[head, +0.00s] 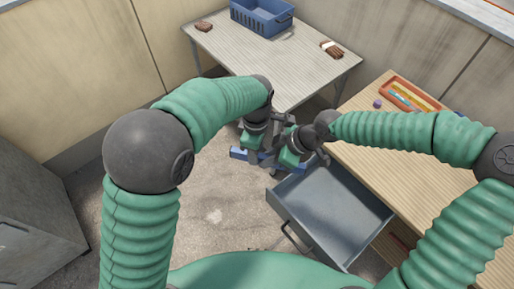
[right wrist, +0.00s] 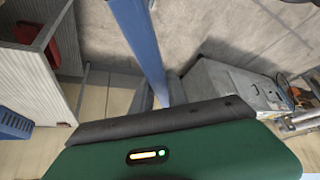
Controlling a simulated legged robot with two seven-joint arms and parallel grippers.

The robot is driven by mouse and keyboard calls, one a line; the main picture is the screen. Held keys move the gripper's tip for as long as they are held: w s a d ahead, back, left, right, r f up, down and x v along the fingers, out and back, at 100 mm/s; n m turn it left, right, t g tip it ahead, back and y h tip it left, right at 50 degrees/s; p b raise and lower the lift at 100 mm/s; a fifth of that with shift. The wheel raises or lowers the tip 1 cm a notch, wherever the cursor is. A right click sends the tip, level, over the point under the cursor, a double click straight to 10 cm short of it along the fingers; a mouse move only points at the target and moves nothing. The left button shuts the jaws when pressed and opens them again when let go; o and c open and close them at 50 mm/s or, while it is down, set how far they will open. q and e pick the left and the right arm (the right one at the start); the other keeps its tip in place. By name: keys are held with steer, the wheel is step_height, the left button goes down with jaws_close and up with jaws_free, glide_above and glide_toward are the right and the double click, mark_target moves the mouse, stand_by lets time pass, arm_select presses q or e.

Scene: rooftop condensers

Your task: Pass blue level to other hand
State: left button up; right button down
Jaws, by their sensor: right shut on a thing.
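The blue level (head: 238,153) is a long bar held in the air in the middle of the head view, above the floor and left of the open drawer. My right gripper (head: 277,167) is shut on it. In the right wrist view the level (right wrist: 139,42) runs up and away from my gripper's green housing, which hides its near end. My left gripper (head: 255,155) is at the level, just left of the right gripper. The two grippers are close together and hide the level's middle. Whether the left fingers are open or shut is too small to tell.
An open grey drawer (head: 327,206) juts out below the wooden bench (head: 454,168) at right. An orange tray (head: 410,94) and a small purple thing (head: 377,104) lie on that bench. A blue crate (head: 261,18) stands on the far table (head: 245,60). A grey cabinet (head: 38,205) is at left.

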arm_select(q)
steer(key=c, duration=0.7)
steer(key=shift+w, duration=0.15)
jaws_close()
arm_select(e)
steer(key=shift+s, duration=0.1)
steer(key=c, duration=1.2)
jaws_free()
arm_select(q)
steer(key=shift+d, duration=0.1)
